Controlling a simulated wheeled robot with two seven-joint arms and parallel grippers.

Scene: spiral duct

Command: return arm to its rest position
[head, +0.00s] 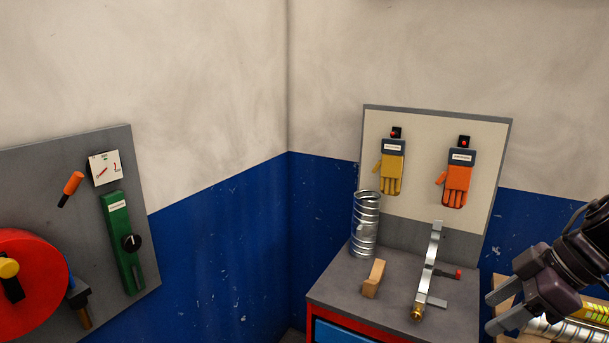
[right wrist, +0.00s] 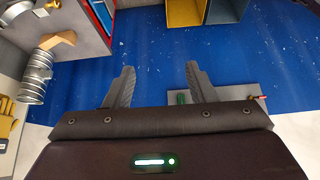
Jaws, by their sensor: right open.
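My right gripper (head: 497,312) is at the right edge of the head view, with its fingers pointing left and down. Its two fingers stand apart and nothing is between them. In the right wrist view the same gripper (right wrist: 160,85) shows both fingers spread, with blue wall beyond. The silver spiral duct (head: 365,225) stands upright at the back left of the grey bench top (head: 335,280). It also shows in the right wrist view (right wrist: 36,78) at the left. My left gripper is not in view.
A wooden block (head: 373,279) and a metal bracket (head: 430,265) with a brass fitting are on the bench. Yellow (head: 391,170) and orange gloves (head: 457,180) hang on the panel behind. A crate with shiny rolls (head: 565,330) is under my right gripper.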

